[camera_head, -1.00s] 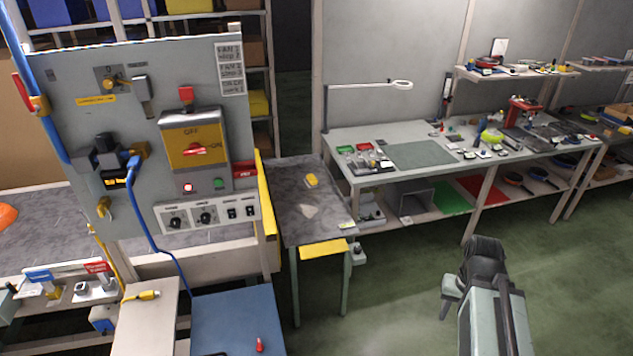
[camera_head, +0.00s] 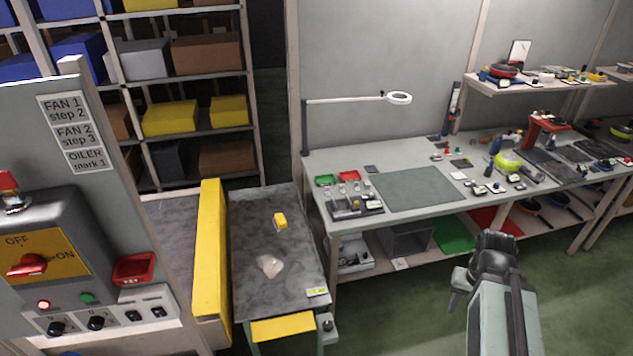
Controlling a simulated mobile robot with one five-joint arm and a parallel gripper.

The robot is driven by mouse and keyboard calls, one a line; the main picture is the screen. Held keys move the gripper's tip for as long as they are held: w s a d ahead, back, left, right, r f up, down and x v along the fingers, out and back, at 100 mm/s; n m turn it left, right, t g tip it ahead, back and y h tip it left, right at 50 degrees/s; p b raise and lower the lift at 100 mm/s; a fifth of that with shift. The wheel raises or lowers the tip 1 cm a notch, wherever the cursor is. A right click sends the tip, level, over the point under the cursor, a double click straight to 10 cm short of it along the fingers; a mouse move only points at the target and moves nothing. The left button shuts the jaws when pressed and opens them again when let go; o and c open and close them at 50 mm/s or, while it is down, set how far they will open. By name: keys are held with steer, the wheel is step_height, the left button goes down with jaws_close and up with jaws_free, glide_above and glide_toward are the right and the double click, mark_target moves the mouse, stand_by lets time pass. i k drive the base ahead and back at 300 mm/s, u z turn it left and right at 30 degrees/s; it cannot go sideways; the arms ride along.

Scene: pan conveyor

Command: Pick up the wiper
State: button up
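A pale, crumpled cloth-like piece (camera_head: 269,265), which may be the wiper, lies on the dark grey top of a narrow table (camera_head: 250,225) left of centre. A small yellow block with a light side (camera_head: 280,221) lies behind it on the same top. I cannot tell for sure which thing is the wiper. My gripper (camera_head: 492,243) is at the lower right, over the floor, well to the right of the narrow table and apart from it. Its fingers are dark and seen from behind, so their opening does not show.
A grey control panel (camera_head: 60,200) with switches stands close at the left. A yellow upright guard (camera_head: 210,260) borders the narrow table's left side. A long workbench (camera_head: 350,150) with tools and a lamp runs behind to the right. Open green floor (camera_head: 400,315) lies between the narrow table and my arm.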

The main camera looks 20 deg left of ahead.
mark_target(280, 223)
steer(key=i, duration=3.1)
steer(key=u, duration=4.75)
